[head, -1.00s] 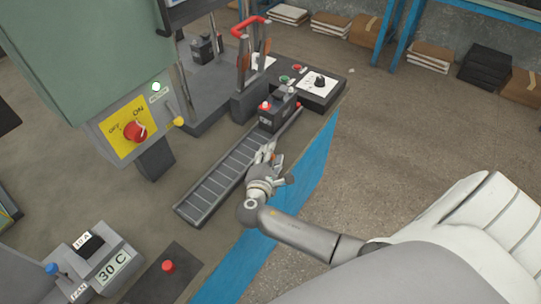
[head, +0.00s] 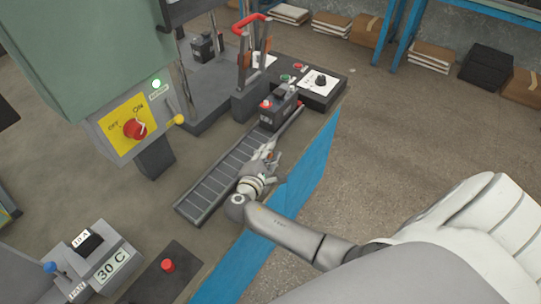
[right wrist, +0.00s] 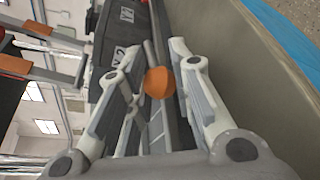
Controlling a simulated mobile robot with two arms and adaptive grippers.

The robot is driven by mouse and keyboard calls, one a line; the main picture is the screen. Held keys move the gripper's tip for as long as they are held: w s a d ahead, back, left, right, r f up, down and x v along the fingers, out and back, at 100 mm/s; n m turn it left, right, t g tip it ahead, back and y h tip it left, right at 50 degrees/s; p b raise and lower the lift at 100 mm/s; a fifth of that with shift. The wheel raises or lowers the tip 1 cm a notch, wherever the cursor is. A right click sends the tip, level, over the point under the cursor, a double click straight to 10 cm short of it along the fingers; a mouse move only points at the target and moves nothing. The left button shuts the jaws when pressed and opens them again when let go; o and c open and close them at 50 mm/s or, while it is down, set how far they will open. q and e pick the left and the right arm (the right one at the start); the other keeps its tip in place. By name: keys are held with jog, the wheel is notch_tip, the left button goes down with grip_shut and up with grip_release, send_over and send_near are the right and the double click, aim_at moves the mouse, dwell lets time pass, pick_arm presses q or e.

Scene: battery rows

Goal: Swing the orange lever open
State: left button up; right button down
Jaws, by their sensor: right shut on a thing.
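The orange lever ends in a round orange knob (right wrist: 159,82) on a thin grey rod, seen in the right wrist view. My right gripper (head: 270,153) is over the roller track beside the dark battery (head: 278,112). In the right wrist view the fingers of my right gripper (right wrist: 155,90) lie on both sides of the knob, shut on the lever. In the head view the hand mostly hides the lever, so its angle there is hard to tell. My left gripper is not in view.
The roller track (head: 203,195) runs beside a blue floor stripe (head: 310,165). A control panel (head: 322,85) and a red-handled frame (head: 250,25) stand beyond. A green machine with a red switch (head: 135,128) stands left.

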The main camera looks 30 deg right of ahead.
dwell(0.3)
jog(key=c, duration=1.5)
grip_release()
jog(key=v, duration=1.2)
jog(key=shift+w+a, duration=0.1)
jog(key=shift+a, duration=0.05)
